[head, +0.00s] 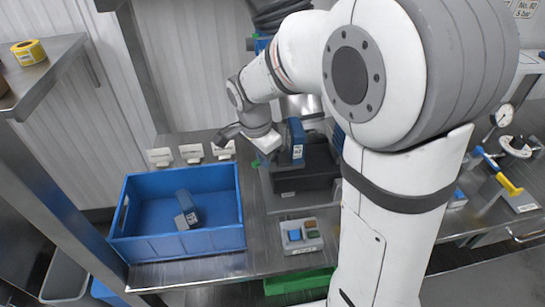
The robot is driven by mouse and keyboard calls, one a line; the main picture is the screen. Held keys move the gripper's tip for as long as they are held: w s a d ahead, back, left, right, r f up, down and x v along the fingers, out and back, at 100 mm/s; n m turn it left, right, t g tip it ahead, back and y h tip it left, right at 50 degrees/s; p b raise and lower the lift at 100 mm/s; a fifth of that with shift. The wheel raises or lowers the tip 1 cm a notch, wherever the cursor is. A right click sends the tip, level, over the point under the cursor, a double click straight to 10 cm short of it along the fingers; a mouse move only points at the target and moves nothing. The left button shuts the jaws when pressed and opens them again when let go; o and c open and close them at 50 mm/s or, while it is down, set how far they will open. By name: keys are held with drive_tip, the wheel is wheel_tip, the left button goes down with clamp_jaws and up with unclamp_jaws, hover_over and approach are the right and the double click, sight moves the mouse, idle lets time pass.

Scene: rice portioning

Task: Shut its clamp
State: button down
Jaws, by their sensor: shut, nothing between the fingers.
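My gripper (265,150) points down beside a dark machine (305,172) with a blue block (296,140) on its top. The fingers are small in this view and look closed, with nothing seen between them. I cannot tell whether they touch the machine. A clamp-like fixture with a yellow handle (508,185) stands on the bench at the right, far from my gripper; its handle is tilted. Which clamp is meant cannot be told from this view. My arm hides part of the machine and the bench behind it.
A blue crate (178,245) at the left holds a blue-grey item (186,208). A button box (301,236) sits at the bench's front edge. Several white cards (191,152) stand behind the crate. A shelf (40,75) with a yellow roll (28,52) juts in at upper left.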

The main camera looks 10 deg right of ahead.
drive_tip(key=shift+w+a, duration=0.15)
drive_tip(key=shift+a, duration=0.15)
drive_tip(key=shift+w+a, duration=0.7)
drive_tip(key=shift+w, duration=0.1)
drive_tip(key=shift+s+r+p, duration=0.2)
drive_tip(key=shift+r+p, duration=0.55)
drive_tip(key=shift+r, duration=0.45)
drive_tip(key=shift+s+r+p, duration=0.25)
drive_tip(key=shift+r+p, duration=0.45)
drive_tip(key=shift+r, duration=0.5)
drive_tip(key=shift+s+r+p, duration=0.2)
drive_tip(key=shift+r+p, duration=0.55)
drive_tip(key=shift+r, duration=0.45)
drive_tip(key=shift+f, duration=0.1)
drive_tip(key=s+d+r+n+t, duration=0.1)
drive_tip(key=s+d+r+n, duration=0.1)
drive_tip(key=s+d+n, duration=0.3)
drive_tip(key=s+d+r+n+t+y, duration=0.1)
drive_tip(key=s+d+n, duration=0.4)
drive_tip(key=s, duration=0.7)
drive_tip(key=shift+s+r+n+y, duration=0.35)
drive_tip(key=shift+r+n, duration=0.1)
drive_tip(key=shift+n, duration=0.55)
drive_tip(key=shift+d, duration=0.1)
